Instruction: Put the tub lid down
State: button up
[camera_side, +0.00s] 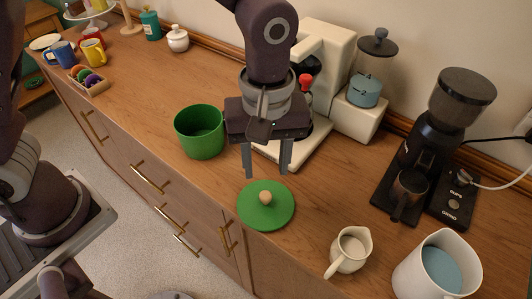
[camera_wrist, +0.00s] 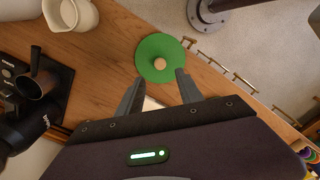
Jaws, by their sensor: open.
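The green tub lid (camera_side: 258,213) with a round wooden knob (camera_side: 265,197) lies flat on the wooden counter near its front edge. The lid also shows in the wrist view (camera_wrist: 150,49), beyond my fingertips. The open green tub (camera_side: 200,135) stands upright on the counter, to the left of my gripper in the side view. My gripper (camera_side: 266,172) points down above the counter, behind and above the lid. Its two fingers are apart with nothing between them; they also show in the wrist view (camera_wrist: 158,88). The fingers appear clear of the knob.
A white coffee machine (camera_side: 335,85) stands close behind my gripper. A black grinder (camera_side: 440,130), a cream jug (camera_side: 349,250) and a white container (camera_side: 408,279) stand to the right. A small tray (camera_side: 97,88) and mugs (camera_side: 92,52) are far left. The counter around the lid is clear.

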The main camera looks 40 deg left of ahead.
jog(key=s+a+r+m+t+h, duration=0.1)
jog(key=s+a+r+m+t, duration=0.15)
jog(key=a+r, duration=0.85)
jog(key=s+a+r+m+t+y, duration=0.1)
jog(key=s+a+r+m+t, duration=0.1)
jog(key=s+a+m, duration=0.4)
jog(key=s+a+t, duration=0.1)
jog(key=s+a, duration=0.1)
jog(key=s, duration=0.3)
jog(key=shift+s+a, duration=0.2)
jog(key=shift+a, duration=0.05)
